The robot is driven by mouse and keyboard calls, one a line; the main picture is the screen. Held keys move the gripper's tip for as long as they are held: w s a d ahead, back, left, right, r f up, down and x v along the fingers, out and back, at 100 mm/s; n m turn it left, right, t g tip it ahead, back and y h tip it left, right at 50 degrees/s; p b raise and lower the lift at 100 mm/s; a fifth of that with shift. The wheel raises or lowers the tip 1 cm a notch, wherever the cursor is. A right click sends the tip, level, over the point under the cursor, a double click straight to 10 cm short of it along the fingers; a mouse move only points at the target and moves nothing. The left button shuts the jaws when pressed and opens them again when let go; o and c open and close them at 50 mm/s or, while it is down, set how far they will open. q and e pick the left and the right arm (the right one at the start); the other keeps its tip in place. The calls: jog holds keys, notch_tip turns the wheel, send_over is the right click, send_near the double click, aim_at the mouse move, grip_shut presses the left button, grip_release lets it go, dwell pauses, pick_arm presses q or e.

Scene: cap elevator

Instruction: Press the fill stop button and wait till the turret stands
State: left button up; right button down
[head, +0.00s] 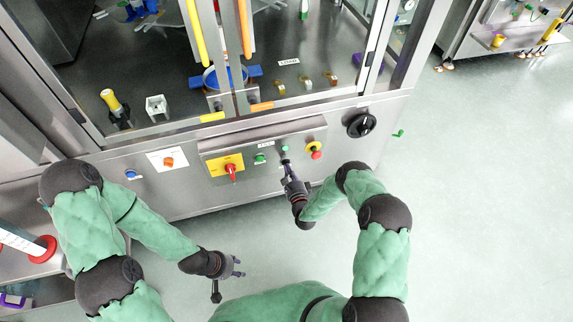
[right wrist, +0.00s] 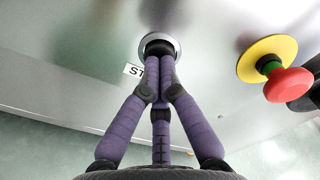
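The fill stop button shows in the right wrist view as a silver ring (right wrist: 174,42) on the steel panel, beside a label (right wrist: 134,70) reading "ST", partly covered. My right gripper (right wrist: 159,52) is shut with nothing between its fingers. Its dark fingertips are at the ring's centre and hide the button's face; I cannot tell how far it is pressed. In the head view my right gripper (head: 287,166) is just below the button (head: 284,148). My left gripper (head: 239,267) is open and empty, low over the floor. I cannot clearly make out the turret behind the glass.
A red emergency stop (head: 316,154) on a yellow base is right of the button. A green button (head: 260,158) and a red switch on a yellow plate (head: 221,163) are to its left. A black knob (head: 361,124) is further right.

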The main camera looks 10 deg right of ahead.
jog(key=shift+w+b, duration=0.5)
jog(key=shift+w, duration=0.15)
dwell(0.8)
jog(key=shift+s, duration=0.15)
jog(key=shift+s+d+p, duration=0.1)
jog(key=shift+s+p, duration=0.65)
jog(key=shift+s, duration=1.9)
